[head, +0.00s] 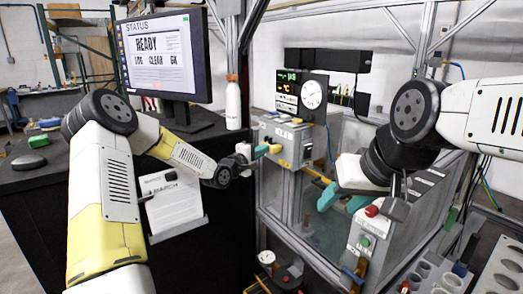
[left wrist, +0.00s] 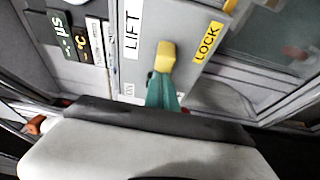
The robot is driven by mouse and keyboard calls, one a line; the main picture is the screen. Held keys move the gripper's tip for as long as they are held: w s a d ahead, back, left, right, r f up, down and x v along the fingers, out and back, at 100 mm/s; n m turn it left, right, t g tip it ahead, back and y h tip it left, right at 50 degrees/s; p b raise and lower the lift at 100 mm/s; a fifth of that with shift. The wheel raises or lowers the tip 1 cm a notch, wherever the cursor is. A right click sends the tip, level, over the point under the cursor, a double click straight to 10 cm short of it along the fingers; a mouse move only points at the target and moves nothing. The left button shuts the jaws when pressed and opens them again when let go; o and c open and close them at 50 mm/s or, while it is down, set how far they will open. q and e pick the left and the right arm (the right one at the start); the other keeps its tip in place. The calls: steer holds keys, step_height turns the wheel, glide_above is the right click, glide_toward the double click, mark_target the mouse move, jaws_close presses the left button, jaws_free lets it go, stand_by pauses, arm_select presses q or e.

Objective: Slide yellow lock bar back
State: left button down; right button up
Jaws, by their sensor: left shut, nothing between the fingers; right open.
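A yellow lock bar end (left wrist: 166,55) stands out from a grey panel between a white LIFT label (left wrist: 132,28) and a yellow LOCK label (left wrist: 207,42) in the left wrist view. In the head view a small yellow piece (head: 275,148) shows at the grey box. My left gripper (head: 260,151) is shut and empty, its green fingertips (left wrist: 163,92) right at the yellow end; I cannot tell whether they touch it. My right gripper (head: 342,199) is open and empty, in front of the enclosure, with its green fingers apart.
The grey control box (head: 293,140) sits on a framed enclosure with clear panels. A monitor (head: 160,52) reading READY stands on the black bench at left. A grey box with red and green buttons (head: 364,240) lies below my right gripper.

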mark_target(279, 150)
arm_select(q)
steer(key=shift+s+d, duration=0.75)
steer(key=shift+s, duration=0.25)
steer(key=shift+s+d, duration=0.75)
steer(key=shift+s, duration=0.25)
